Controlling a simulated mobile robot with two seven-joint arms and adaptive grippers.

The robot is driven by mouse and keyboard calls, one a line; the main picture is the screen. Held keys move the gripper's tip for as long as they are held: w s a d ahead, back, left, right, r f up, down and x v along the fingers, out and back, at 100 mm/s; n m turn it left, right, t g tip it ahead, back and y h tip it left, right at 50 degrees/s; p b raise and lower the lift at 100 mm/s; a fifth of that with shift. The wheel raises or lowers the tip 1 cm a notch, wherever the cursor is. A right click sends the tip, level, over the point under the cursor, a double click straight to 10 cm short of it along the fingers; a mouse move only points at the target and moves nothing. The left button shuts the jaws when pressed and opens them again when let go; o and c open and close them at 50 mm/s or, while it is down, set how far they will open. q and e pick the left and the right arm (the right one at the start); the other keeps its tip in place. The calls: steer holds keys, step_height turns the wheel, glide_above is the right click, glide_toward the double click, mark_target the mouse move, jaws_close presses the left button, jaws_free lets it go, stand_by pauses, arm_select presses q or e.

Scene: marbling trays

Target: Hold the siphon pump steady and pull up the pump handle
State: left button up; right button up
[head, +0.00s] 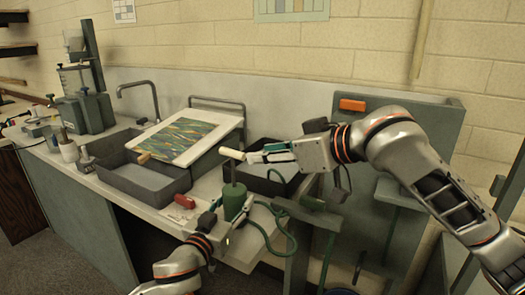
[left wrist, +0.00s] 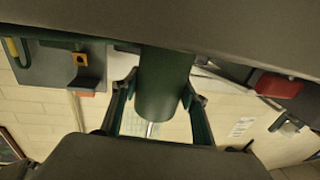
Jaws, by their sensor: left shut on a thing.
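The siphon pump (head: 235,203) is a green upright cylinder at the counter's front edge. Its thin rod rises to a cream crossbar handle (head: 230,153), which stands well above the body. My left gripper (head: 228,214) is shut around the pump body. In the left wrist view the green pump body (left wrist: 163,80) sits between the fingers of my left gripper (left wrist: 156,104), with a bit of the metal rod (left wrist: 149,130) showing. My right gripper (head: 256,157) is at the right end of the handle; whether its fingers grip it cannot be told.
A grey tray (head: 120,182) stands to the left and another dark tray (head: 290,188) is behind the pump. A marbled sheet lies on a tilted white board (head: 222,132). A red block (head: 184,201) is left of the pump. A green hose (head: 290,243) hangs at right.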

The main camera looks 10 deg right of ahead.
arm_select(q)
steer(key=o, duration=1.3)
